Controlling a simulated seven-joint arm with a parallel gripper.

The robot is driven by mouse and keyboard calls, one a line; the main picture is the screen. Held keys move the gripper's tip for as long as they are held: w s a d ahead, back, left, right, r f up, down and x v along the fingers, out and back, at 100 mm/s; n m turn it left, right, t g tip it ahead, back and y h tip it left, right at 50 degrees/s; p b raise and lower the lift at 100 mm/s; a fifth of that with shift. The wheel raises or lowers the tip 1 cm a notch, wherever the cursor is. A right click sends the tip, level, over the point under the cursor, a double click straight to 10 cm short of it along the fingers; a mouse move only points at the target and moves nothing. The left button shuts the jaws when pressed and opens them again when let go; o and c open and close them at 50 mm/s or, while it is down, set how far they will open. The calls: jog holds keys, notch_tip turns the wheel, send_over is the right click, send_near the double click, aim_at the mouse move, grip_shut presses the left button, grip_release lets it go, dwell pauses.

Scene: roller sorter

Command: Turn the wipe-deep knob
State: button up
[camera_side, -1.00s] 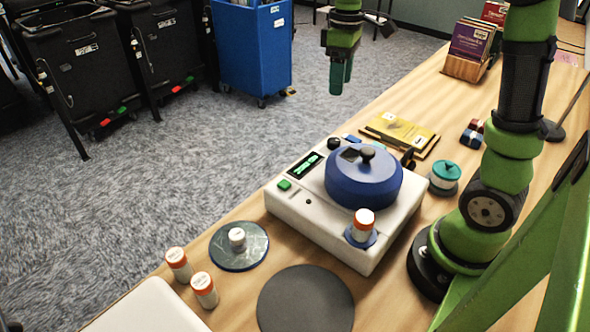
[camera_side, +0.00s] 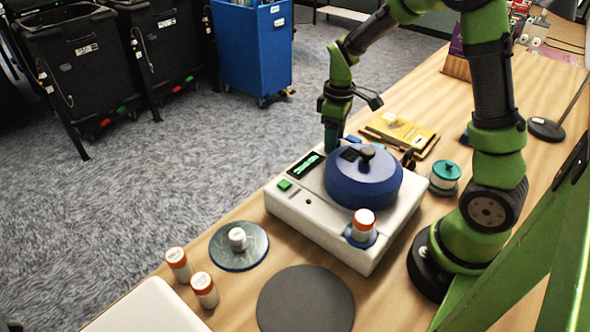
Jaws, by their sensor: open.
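The white machine (camera_side: 303,217) stands on the wooden table with a blue round lid (camera_side: 363,184) that has a black knob on top. A small lit display (camera_side: 305,165) and a green button (camera_side: 284,185) are on its top left. My gripper (camera_side: 331,150) points down at the machine's back left corner, just beyond the display. Its teal fingers are open and cover the spot where a black knob stood in the earlier view. That knob is hidden now, so I cannot tell whether the fingers touch it or stand around it.
An orange-capped bottle (camera_side: 363,225) stands on the machine's front right. Yellow booklets (camera_side: 400,134) and a teal-lidded jar (camera_side: 444,177) lie behind and right. A dark disc (camera_side: 305,300), a glassy disc (camera_side: 240,258) and two bottles sit in front.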

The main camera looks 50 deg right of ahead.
jog(key=c, duration=1)
jog(key=shift+c, duration=0.2)
jog(key=shift+m, duration=0.4)
jog(key=m, duration=0.8)
jog(key=shift+r+m, duration=0.1)
jog(key=shift+m, duration=0.2)
jog(key=m, duration=0.4)
jog(key=shift+t, duration=0.3)
jog(key=m, duration=0.4)
jog(key=shift+m, duration=0.4)
